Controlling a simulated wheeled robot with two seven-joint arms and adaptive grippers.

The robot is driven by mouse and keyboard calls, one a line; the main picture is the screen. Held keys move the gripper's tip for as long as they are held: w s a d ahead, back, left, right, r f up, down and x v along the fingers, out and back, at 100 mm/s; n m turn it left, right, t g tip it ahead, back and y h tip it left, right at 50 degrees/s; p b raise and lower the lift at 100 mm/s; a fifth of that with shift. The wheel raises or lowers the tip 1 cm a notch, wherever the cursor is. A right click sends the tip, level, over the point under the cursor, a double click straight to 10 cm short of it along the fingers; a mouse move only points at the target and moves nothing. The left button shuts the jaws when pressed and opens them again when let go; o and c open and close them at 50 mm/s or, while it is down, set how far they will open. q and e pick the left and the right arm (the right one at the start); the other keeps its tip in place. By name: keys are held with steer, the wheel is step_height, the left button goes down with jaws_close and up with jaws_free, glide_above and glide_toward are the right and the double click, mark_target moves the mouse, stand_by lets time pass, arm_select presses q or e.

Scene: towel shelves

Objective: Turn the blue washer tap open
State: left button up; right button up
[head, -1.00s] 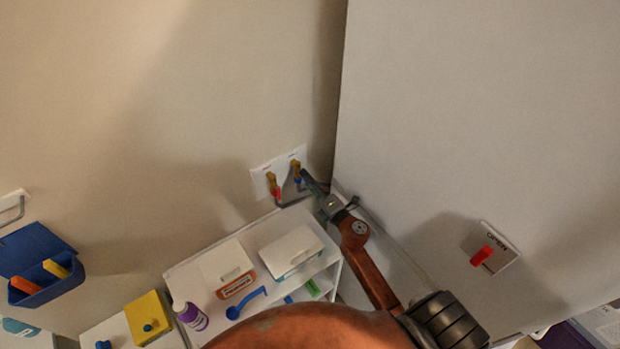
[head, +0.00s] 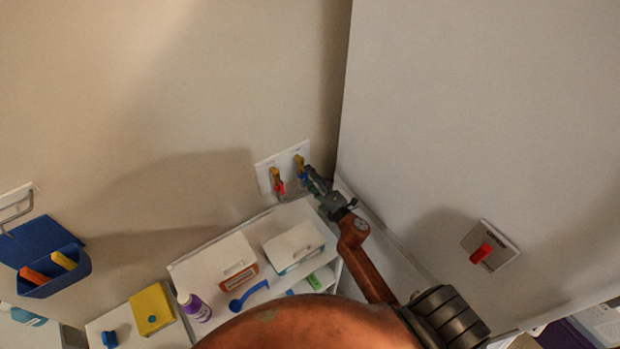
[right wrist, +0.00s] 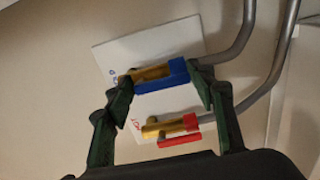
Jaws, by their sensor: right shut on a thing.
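The blue washer tap (right wrist: 162,75) has a brass body and a blue lever, and sits on a white wall plate (right wrist: 200,30). My right gripper (right wrist: 158,90) is shut on it, with one finger at each end of the tap in the right wrist view. In the head view my right gripper (head: 312,182) reaches the tap and hides most of its blue lever; its brass top (head: 299,161) shows. The red tap (right wrist: 172,130) is beside it, also shown in the head view (head: 277,182). My left gripper is out of view.
Grey hoses (right wrist: 246,40) run from the taps close to my right gripper. A white shelf unit (head: 185,270) below holds boxes, a purple bottle (head: 197,308) and a blue scoop (head: 248,296). A large grey panel (head: 470,120) stands close on the right, with a red switch (head: 481,253).

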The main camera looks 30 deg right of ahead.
steer(key=shift+f, duration=0.1)
steer(key=o, duration=1.1)
steer(key=shift+o, duration=0.2)
steer(key=s+d, duration=0.1)
steer(key=s, duration=1.1)
